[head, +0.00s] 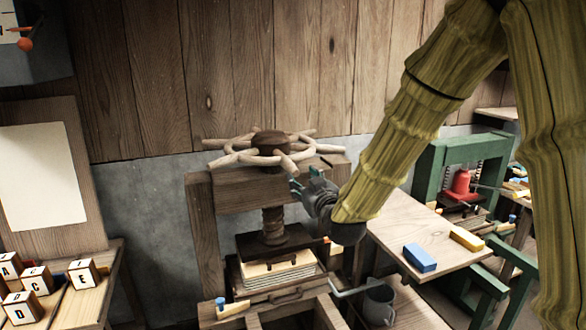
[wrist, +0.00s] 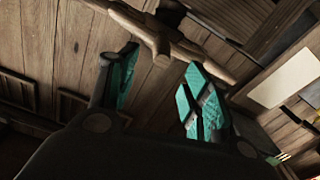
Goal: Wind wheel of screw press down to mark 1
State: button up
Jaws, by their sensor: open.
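The screw press (head: 205,225) is a wooden frame in the middle of the head view. Its wheel (head: 270,143), with pale branch-like spokes and a dark hub, lies level on top. The wooden screw (head: 273,222) runs down to a dark pressing plate (head: 262,243) above a stack of sheets (head: 282,270). My gripper (head: 301,184) is open and empty, just below the wheel's right side, by the top beam. In the wrist view, the wheel (wrist: 160,40) shows beyond the open green fingers (wrist: 160,78). I cannot make out mark 1.
A wooden side table (head: 425,238) with a blue block (head: 420,258) and a yellow block (head: 467,240) stands right of the press. A grey mug (head: 378,304) is below it. A green press (head: 430,175) stands farther right. Lettered cubes (head: 82,273) sit at left.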

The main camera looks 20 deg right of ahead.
aim_at(291, 168)
jog(key=w+p, duration=0.1)
jog(key=w, duration=0.2)
jog(key=w+p, duration=0.1)
jog(key=w, duration=0.2)
jog(key=w+p, duration=0.1)
jog(key=w, duration=0.2)
jog(key=shift+w+a, duration=0.2)
jog(key=shift+a, duration=0.05)
grip_shut()
jog(key=shift+a, duration=0.15)
